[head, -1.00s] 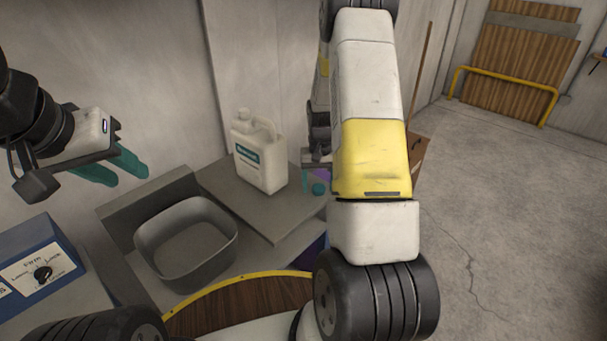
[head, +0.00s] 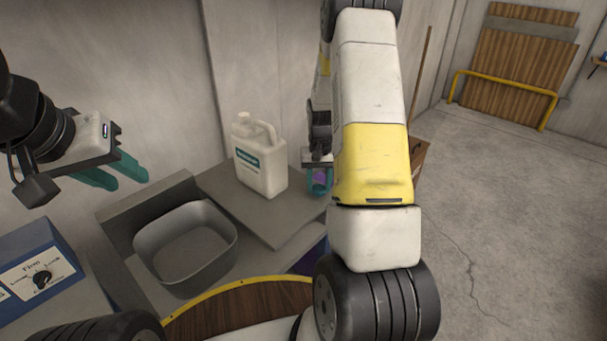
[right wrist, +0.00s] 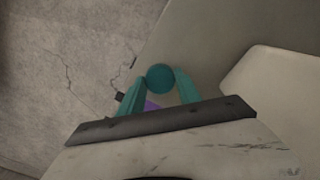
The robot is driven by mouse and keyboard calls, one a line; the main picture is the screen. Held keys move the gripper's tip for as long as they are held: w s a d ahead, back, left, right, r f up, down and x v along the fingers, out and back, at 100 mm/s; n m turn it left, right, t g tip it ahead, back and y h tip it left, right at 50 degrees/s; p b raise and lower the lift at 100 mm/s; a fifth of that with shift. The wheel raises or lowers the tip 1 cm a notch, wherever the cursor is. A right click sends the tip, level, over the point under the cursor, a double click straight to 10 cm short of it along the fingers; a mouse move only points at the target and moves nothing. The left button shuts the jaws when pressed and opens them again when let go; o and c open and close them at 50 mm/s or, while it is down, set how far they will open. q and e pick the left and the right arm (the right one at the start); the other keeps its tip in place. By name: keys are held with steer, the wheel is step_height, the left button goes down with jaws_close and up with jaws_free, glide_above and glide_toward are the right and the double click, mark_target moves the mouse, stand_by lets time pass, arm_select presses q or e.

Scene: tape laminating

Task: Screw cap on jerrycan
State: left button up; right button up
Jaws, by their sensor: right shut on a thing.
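A white jerrycan (head: 262,165) with a green-and-white label stands upright on the grey counter; its spout is at the top left and its handle at the upper right. Part of a white body, likely the jerrycan (right wrist: 275,90), shows at the right of the right wrist view. The round teal cap (right wrist: 160,78) sits between the fingertips of my right gripper (right wrist: 160,84), which is shut on it. In the head view this gripper (head: 319,183) is right of the jerrycan, partly behind my arm. My left gripper (head: 138,182) is open and empty, left of the jerrycan.
A grey basin (head: 187,245) is set into the counter (head: 235,205) in front of the jerrycan. A blue control box (head: 38,265) with a dial stands at lower left. A purple thing (right wrist: 151,105) shows behind the right fingers. The wall is close behind the jerrycan.

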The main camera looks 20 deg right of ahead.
steer(key=shift+s+a+r, duration=0.1)
steer(key=shift+s+r, duration=0.1)
steer(key=shift+r, duration=0.35)
steer(key=shift+s+a+r, duration=0.1)
steer(key=shift+s+r, duration=0.1)
steer(key=shift+r, duration=0.35)
steer(key=s+a, duration=0.3)
steer(key=s, duration=0.4)
steer(key=s+a+r, duration=0.1)
steer(key=s+a, duration=0.2)
steer(key=s, duration=0.4)
steer(key=shift+w+r, duration=0.1)
steer(key=w+a+n, duration=0.1)
steer(key=w, duration=0.2)
steer(key=w+a+n, duration=0.1)
steer(key=w+a, duration=0.1)
steer(key=w, duration=0.1)
steer(key=w+a+n, duration=0.1)
steer(key=w+a, duration=0.1)
steer(key=w, duration=0.2)
steer(key=shift+a+f, duration=0.25)
steer(key=shift+s+d, duration=0.1)
